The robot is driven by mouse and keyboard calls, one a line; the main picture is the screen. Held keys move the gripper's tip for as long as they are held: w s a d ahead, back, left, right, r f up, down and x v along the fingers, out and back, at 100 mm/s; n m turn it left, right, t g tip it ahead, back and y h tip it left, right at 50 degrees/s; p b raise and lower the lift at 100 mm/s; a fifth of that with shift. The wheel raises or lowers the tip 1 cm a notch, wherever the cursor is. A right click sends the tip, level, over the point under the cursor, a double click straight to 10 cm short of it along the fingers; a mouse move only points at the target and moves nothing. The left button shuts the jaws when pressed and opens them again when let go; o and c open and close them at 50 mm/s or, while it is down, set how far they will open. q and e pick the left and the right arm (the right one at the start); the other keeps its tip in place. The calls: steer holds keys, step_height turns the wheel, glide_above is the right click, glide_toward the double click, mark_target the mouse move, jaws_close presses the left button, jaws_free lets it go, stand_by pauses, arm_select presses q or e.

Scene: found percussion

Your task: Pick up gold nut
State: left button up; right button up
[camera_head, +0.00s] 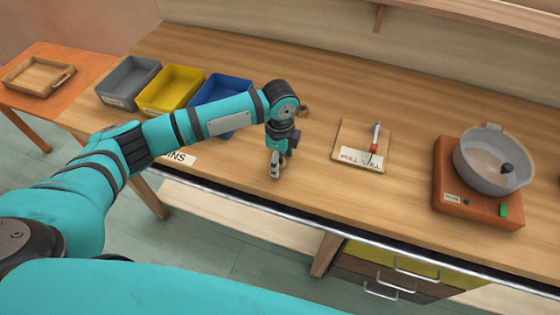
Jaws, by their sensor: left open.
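My left arm reaches in from the left over the workbench, and my left gripper (277,172) points down near the bench's front edge. It is open, and I see nothing between its fingers. A small gold-brown object (304,111) lies on the bench just behind and right of my left wrist, partly hidden by it. It may be the gold nut, but it is too small to be sure. It is apart from the fingertips. My right gripper is out of view.
Grey (128,81), yellow (170,90) and blue (222,88) bins stand at the back left, the blue partly behind my arm. A board with a red-tipped tool (375,138) lies right of the gripper. A bowl (490,160) sits on an orange device (470,205) farther right.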

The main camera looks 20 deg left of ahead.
arm_select(q)
steer(key=shift+c, duration=0.2)
jaws_close()
steer(key=shift+r, duration=0.1)
